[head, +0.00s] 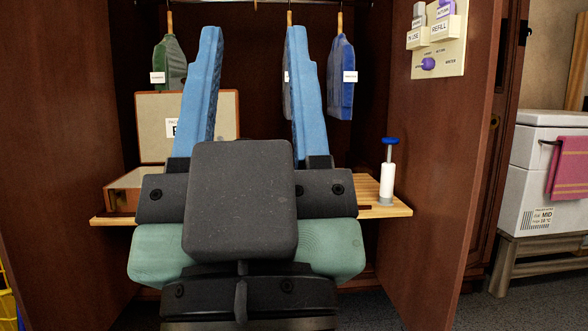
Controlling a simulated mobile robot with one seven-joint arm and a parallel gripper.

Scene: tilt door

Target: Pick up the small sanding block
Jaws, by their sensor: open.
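My gripper (253,34) shows from behind in the head view, with its two blue fingers raised and spread wide apart. I cannot make out a small sanding block anywhere. The dark wrist of my gripper covers the middle of the wooden shelf (400,210), so whatever lies there is hidden.
An open tan case (150,125) stands at the shelf's left. A white pump-like object with a blue top (388,170) stands at its right. Green (172,65) and blue (341,80) garments hang above. A panel with a purple knob (428,63) is on the right door.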

